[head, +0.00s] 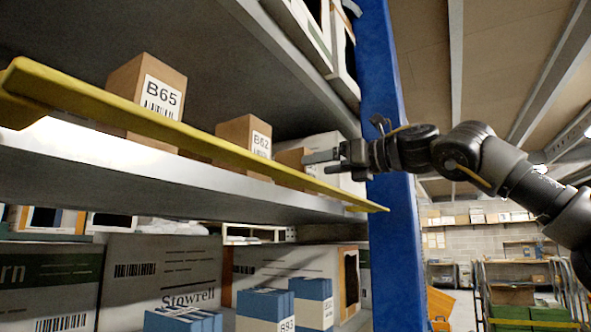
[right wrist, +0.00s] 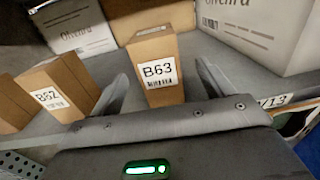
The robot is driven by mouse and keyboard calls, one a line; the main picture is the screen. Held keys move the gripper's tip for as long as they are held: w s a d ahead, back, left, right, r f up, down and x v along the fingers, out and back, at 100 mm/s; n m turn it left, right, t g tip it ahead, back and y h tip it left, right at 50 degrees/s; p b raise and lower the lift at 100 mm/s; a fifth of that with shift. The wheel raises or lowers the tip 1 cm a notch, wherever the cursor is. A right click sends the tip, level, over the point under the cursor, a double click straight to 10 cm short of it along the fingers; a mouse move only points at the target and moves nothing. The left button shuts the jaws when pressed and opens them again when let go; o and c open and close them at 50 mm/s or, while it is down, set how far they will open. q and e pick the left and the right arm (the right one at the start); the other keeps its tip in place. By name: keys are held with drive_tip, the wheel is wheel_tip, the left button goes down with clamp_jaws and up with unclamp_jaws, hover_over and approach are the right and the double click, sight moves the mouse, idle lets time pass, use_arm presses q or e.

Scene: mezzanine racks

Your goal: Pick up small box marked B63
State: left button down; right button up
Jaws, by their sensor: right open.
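The small box marked B63 (right wrist: 157,72) is brown cardboard with a white label and stands upright on the shelf in the right wrist view. In the head view, a brown box (head: 291,158) beside the B62 box is partly hidden by my right gripper, and its label does not show. My right gripper (head: 322,157) is at the shelf's edge, near the blue post. In the right wrist view its two fingers (right wrist: 163,88) are open, one on each side of the B63 box, with nothing held. I cannot tell whether either finger touches it. My left gripper is not in view.
The B62 box (right wrist: 62,88) stands just left of B63, and the B65 box (head: 147,88) is farther left. A yellow lip (head: 190,138) runs along the shelf's front. White boxes (right wrist: 258,32) stand behind and right. A blue post (head: 396,200) rises at the right.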

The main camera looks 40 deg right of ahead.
sight(313, 170)
drive_tip(key=x, duration=0.3)
drive_tip(key=shift+w+d+f, duration=0.15)
drive_tip(key=shift+d+f, duration=0.05)
drive_tip(key=shift+f, duration=0.05)
drive_tip(key=shift+a+r+p, duration=0.1)
drive_tip(key=shift+r+p, duration=0.05)
drive_tip(key=shift+p, duration=0.2)
drive_tip(key=shift+w+a+r+p, duration=0.3)
drive_tip(key=shift+a+p, duration=0.2)
drive_tip(key=shift+p, duration=0.65)
drive_tip(key=w, duration=0.1)
drive_tip(key=w+f+p, duration=0.1)
drive_tip(key=w, duration=0.1)
drive_tip(key=shift+w+a, duration=0.25)
drive_tip(key=shift+w, duration=0.15)
drive_tip(key=shift+s, duration=0.3)
drive_tip(key=shift+c, duration=0.3)
drive_tip(key=shift+s+r, duration=0.1)
drive_tip(key=shift+c, duration=1.1)
drive_tip(key=c, duration=0.9)
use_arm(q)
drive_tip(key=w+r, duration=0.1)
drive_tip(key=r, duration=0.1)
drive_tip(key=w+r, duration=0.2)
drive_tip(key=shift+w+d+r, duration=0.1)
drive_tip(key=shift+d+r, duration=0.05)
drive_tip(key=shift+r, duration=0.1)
